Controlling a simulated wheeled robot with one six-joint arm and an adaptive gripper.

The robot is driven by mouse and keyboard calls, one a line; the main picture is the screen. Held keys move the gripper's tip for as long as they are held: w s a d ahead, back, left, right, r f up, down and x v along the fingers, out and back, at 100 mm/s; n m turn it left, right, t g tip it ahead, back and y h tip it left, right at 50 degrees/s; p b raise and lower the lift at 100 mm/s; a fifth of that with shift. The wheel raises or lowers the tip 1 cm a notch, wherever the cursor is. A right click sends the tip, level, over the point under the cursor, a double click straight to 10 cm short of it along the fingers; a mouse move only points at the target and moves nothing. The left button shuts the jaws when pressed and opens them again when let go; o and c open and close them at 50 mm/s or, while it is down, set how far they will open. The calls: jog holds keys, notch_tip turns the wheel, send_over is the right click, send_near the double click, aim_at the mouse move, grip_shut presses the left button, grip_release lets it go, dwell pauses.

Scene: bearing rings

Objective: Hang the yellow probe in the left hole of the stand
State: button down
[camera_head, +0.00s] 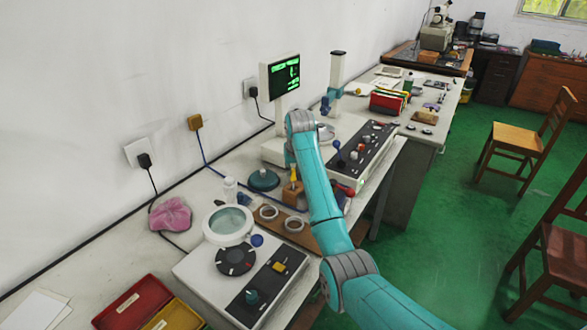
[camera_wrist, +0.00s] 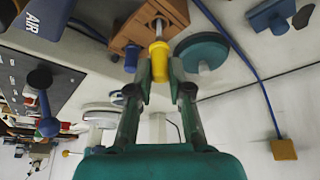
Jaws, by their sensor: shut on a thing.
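The yellow probe (camera_wrist: 158,62) is between the fingers of my gripper (camera_wrist: 159,85) in the wrist view, and the gripper is shut on it. Its pale metal stem points to the wooden stand (camera_wrist: 135,28) and meets it in the picture; I cannot tell whether the tip is in a hole or just above it. In the head view the yellow probe (camera_head: 294,173) shows upright over the small wooden stand (camera_head: 293,197), left of my teal arm. My gripper is mostly hidden there by the arm.
A teal round base (camera_head: 263,181) stands close left of the stand, also in the wrist view (camera_wrist: 201,52). A blue cable (camera_head: 215,170) runs behind. A control panel (camera_head: 363,150) lies to the right.

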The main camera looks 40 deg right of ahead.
aim_at(294, 176)
jog(key=shift+f, duration=1.8)
jog(key=c, duration=1)
grip_release()
jog(key=v, duration=1.2)
